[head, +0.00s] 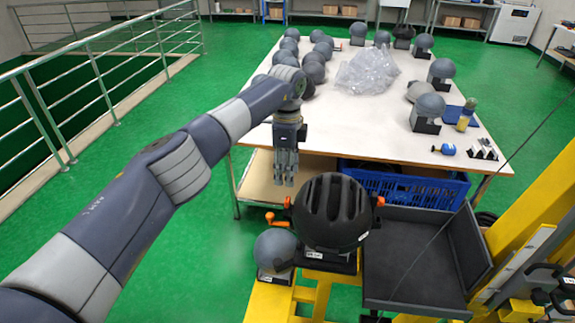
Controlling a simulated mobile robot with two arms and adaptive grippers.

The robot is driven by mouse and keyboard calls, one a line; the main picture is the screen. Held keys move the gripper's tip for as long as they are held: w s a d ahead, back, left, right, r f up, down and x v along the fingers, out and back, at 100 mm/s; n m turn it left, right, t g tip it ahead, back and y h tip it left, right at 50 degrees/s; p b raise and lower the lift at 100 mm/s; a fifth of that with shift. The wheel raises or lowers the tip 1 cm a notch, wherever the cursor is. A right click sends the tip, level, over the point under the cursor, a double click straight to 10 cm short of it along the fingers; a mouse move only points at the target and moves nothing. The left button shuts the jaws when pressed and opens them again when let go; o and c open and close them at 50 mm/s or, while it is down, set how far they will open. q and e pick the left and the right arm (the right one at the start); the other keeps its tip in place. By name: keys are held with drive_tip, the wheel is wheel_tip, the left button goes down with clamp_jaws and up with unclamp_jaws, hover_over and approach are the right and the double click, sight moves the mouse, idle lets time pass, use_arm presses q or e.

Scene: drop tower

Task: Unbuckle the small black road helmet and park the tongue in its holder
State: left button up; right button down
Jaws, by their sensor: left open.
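A black vented helmet (332,211) sits on a stand at the front centre, on the yellow frame. Orange parts (272,216) show at its left side, and another orange part (379,201) shows at its right. I cannot make out the strap, buckle or tongue, and cannot tell which orange part is a holder. My left gripper (285,182) points down just behind and left of the helmet, apart from it. It is open and holds nothing that I can see. My right gripper is not in view.
A grey ball-shaped form (275,251) stands left of the helmet. A black tray (415,255) is to its right, beside a yellow column (530,225). Behind are a blue crate (408,187) and a white table (385,130) with several grey forms. A railing (90,75) runs at left.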

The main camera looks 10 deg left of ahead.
sight(288, 199)
use_arm(q)
drive_tip(key=f, duration=0.2)
drive_tip(key=f+b, duration=0.1)
drive_tip(key=shift+w+d, duration=0.1)
drive_tip(key=shift+w, duration=0.15)
wheel_tip(288, 199, down, 4)
drive_tip(key=shift+w+f+b, duration=0.1)
drive_tip(key=shift+b, duration=1.1)
drive_tip(key=shift+f+b, duration=0.95)
drive_tip(key=shift+f, duration=1)
drive_tip(key=c, duration=0.7)
drive_tip(key=shift+c, duration=0.3)
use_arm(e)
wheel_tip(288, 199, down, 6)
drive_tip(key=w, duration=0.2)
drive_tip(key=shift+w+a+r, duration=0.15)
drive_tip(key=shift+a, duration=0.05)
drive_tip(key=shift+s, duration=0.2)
use_arm(q)
drive_tip(key=shift+r, duration=0.15)
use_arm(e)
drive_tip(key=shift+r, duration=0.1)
